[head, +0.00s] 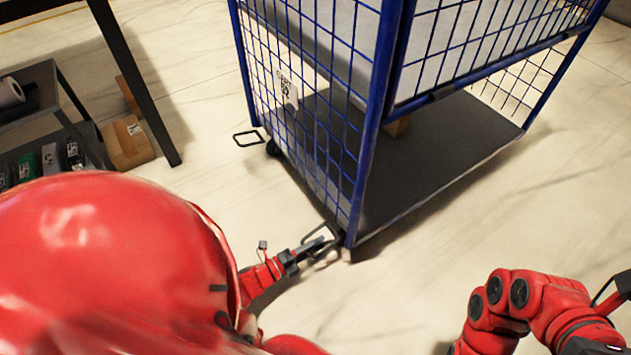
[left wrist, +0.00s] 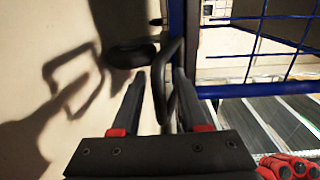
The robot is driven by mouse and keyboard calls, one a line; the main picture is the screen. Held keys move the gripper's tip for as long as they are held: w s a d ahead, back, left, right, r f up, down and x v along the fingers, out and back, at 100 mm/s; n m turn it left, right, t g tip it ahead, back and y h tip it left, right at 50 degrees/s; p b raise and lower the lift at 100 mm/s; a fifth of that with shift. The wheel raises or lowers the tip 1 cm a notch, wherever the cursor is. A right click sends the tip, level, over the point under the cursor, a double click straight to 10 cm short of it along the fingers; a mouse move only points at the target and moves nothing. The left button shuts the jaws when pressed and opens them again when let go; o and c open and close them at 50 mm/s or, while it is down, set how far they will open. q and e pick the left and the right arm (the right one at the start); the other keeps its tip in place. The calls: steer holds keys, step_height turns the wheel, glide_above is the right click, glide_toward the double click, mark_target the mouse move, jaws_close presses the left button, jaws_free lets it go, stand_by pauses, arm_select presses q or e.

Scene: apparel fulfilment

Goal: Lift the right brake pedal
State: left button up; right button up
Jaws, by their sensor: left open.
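The right brake pedal (head: 329,236) is a dark wire loop low at the near corner post of the blue mesh cart. My left gripper (head: 318,244) is open at this pedal. In the left wrist view, one dark bar of the pedal (left wrist: 160,85) stands between the open fingers of my left gripper (left wrist: 160,76). Whether a finger touches it, I cannot tell. Another pedal loop (head: 249,138) sticks out at the cart's far left corner. My right arm shows at the lower right, with its fingers out of view.
A dark shelf rack (head: 150,100) and a cardboard box (head: 127,143) stand at the left. The pale floor in front of the cart is clear.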

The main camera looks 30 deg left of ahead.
arm_select(q)
jaws_close()
stand_by(1.3)
